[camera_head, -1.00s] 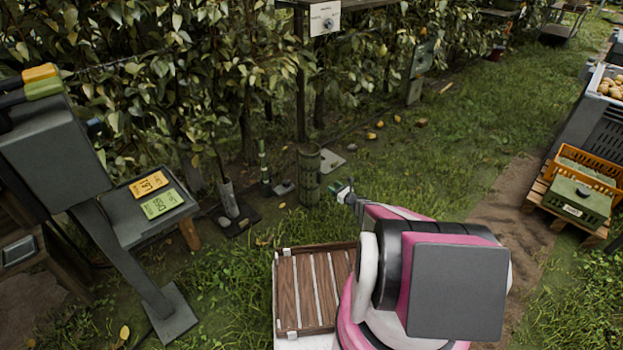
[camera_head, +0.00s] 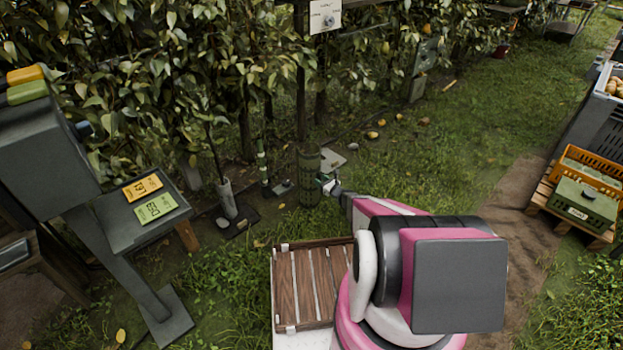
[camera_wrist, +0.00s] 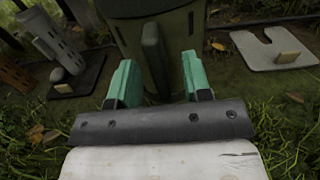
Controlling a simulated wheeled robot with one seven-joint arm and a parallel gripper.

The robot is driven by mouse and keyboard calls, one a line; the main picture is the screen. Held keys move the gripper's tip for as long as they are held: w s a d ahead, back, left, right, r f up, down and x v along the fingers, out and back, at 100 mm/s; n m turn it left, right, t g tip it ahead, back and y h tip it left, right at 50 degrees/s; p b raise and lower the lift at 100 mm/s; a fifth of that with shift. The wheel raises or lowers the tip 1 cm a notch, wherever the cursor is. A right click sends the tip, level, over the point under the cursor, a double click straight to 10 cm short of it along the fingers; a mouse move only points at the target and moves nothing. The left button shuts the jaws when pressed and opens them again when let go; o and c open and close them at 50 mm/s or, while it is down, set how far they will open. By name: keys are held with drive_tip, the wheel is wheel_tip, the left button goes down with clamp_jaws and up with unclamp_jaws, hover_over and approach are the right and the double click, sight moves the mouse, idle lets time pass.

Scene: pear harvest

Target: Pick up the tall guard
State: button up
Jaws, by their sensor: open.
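The tall guard (camera_head: 309,170) is an olive-green upright cylinder standing on the ground at the foot of the hedge. In the wrist view the guard (camera_wrist: 185,40) fills the upper middle, and a vertical rib or handle (camera_wrist: 154,58) stands out from its near side. My gripper (camera_head: 325,184) is at the guard's right side in the head view. In the wrist view my gripper (camera_wrist: 158,78) is open, with its two teal fingers on either side of the rib. Whether the fingers touch it, I cannot tell. The guard's top is cut off in the wrist view.
A grey tube (camera_head: 227,198) on a dark base and a thin green post (camera_head: 262,163) stand left of the guard. A pale notched plate (camera_wrist: 275,50) lies to its right. A slatted wooden crate (camera_head: 277,290) is in front.

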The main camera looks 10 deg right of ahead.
drive_tip(key=shift+w+a, duration=0.35)
drive_tip(key=shift+w, duration=0.15)
clamp_jaws()
drive_tip(key=shift+r, duration=0.15)
